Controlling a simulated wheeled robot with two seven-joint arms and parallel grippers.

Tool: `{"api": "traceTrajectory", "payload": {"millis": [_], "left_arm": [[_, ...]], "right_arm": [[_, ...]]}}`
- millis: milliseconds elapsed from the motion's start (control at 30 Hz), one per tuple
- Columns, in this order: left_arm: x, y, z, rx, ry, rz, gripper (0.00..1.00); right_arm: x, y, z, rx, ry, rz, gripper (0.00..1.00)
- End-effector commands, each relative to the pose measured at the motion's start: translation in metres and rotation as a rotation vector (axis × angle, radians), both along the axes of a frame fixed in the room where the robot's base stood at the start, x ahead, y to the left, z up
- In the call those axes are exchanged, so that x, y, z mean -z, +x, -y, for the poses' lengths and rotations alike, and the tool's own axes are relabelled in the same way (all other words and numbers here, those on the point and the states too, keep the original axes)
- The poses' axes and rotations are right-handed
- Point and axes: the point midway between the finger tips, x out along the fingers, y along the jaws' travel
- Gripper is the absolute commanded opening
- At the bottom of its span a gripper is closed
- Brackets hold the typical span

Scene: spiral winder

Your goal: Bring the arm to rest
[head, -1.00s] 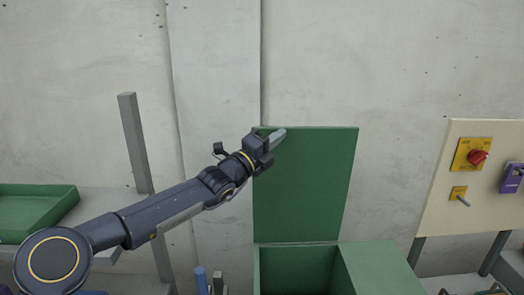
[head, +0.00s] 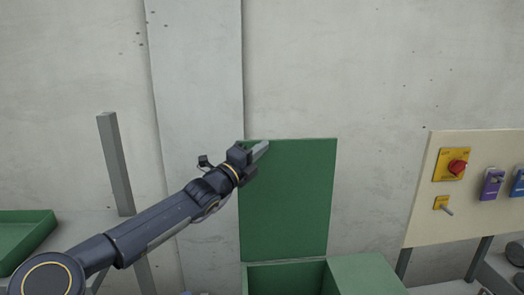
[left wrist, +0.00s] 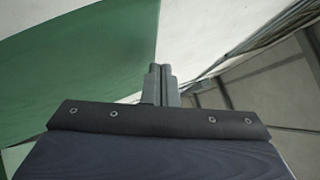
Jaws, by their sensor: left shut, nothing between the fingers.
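My left arm reaches in from the left in the head view, stretched out and slanting up to the right. Its gripper (head: 259,152) is in front of the upper left part of an upright green panel (head: 288,205). The gripper is shut and empty. In the left wrist view the two grey fingers (left wrist: 160,80) lie side by side, with the green panel (left wrist: 90,75) to their left. Whether the gripper touches the panel cannot be told. My right gripper is not in view.
An open green box (head: 285,278) stands below the panel. A cream control board (head: 420,205) with a red knob (head: 457,167) and a small lever (head: 443,205) is at the right. A green tray (head: 20,238) and a grey post (head: 116,165) are at the left.

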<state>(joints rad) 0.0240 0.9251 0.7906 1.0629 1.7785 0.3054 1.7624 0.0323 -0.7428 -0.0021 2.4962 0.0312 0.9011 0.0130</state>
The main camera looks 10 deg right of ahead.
Motion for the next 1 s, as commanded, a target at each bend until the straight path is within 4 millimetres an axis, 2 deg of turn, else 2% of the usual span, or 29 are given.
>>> {"api": "traceTrajectory", "payload": {"millis": [33, 100, 233, 400, 533, 667, 767, 867, 1000], "left_arm": [[0.008, -0.004, -0.007, -0.003, 0.002, 0.001, 0.00], [0.014, -0.013, -0.015, -0.002, 0.003, 0.001, 0.00], [0.019, -0.027, -0.032, -0.002, 0.003, 0.001, 0.00], [0.022, -0.041, -0.046, -0.001, 0.003, 0.002, 0.00], [0.018, -0.059, -0.045, -0.006, 0.094, 0.086, 0.00], [0.015, -0.104, -0.038, -0.021, 0.396, 0.365, 0.00], [0.026, -0.150, -0.039, -0.022, 0.725, 0.671, 0.00], [0.049, -0.193, -0.051, 0.004, 1.048, 0.971, 0.00], [0.091, -0.250, -0.085, 0.103, 1.457, 1.358, 0.00]], "right_arm": [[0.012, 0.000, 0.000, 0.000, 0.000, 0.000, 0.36], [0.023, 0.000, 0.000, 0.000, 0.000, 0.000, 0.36], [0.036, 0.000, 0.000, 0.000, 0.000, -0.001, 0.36], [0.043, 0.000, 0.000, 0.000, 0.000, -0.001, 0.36], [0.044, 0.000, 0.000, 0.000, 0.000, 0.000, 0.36], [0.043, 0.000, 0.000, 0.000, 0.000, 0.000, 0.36], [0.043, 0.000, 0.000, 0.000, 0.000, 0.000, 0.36], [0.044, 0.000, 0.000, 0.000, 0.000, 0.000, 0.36], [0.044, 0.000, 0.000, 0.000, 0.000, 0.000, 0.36]]}}
